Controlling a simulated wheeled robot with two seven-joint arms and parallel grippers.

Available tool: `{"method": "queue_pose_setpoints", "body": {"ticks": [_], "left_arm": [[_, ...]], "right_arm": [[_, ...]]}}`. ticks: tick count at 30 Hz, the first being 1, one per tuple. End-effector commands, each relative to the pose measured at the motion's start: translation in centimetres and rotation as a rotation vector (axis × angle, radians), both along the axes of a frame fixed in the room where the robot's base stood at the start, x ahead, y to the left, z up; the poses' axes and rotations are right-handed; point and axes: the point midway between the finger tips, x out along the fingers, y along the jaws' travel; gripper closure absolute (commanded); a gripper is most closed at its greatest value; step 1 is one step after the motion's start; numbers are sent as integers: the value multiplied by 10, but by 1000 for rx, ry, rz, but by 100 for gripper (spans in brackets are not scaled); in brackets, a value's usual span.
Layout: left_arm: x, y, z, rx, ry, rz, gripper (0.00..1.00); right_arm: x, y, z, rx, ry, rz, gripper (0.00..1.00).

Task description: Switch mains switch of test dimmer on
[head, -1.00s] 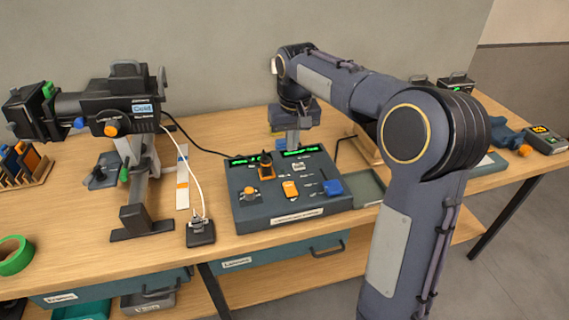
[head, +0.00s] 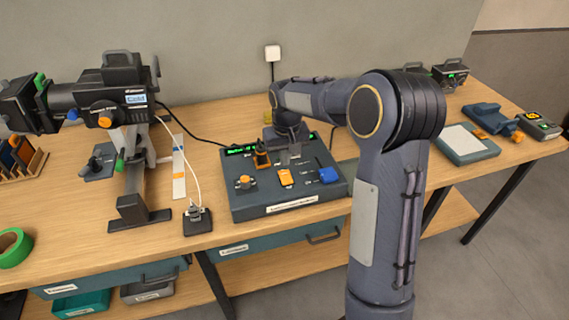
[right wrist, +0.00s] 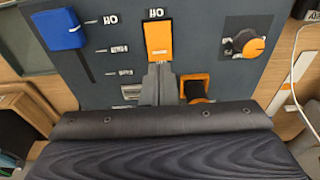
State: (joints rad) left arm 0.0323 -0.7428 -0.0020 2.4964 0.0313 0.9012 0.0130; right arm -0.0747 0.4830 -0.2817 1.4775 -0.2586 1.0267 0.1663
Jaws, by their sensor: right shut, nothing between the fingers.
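The control panel (head: 305,200) is a dark grey box on the bench, with green-lit displays along its back; I cannot read its front label. An orange rocker switch (head: 286,177) sits mid-panel. My right gripper (head: 287,158) is shut and empty, just behind the orange switch. In the right wrist view its fingertips (right wrist: 158,72) are at the switch's near edge; I cannot tell whether they touch. My left gripper is not in view.
On the panel are a blue slider knob (head: 328,175), an orange rotary knob (head: 245,182) and an orange-and-black control (head: 262,156) close beside the gripper. A stage lamp (head: 122,95) on a stand is left. A grey tablet-like box (head: 466,143) lies right.

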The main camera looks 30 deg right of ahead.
Motion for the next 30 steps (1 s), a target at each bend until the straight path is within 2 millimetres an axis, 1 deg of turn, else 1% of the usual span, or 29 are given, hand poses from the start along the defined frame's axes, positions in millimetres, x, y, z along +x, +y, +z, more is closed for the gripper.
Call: {"method": "queue_pose_setpoints", "body": {"ticks": [3,6,9,20,23,30], "left_arm": [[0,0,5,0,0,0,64],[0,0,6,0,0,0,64],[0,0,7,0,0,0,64],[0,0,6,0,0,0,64],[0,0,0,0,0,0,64],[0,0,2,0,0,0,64]], "right_arm": [[1,-1,-18,0,4,-1,100],[3,-1,-27,0,2,0,100],[4,-1,-32,0,0,0,100],[4,-1,-35,0,-1,0,100],[5,-1,-42,0,0,0,100],[5,-1,-41,1,3,0,100]]}}
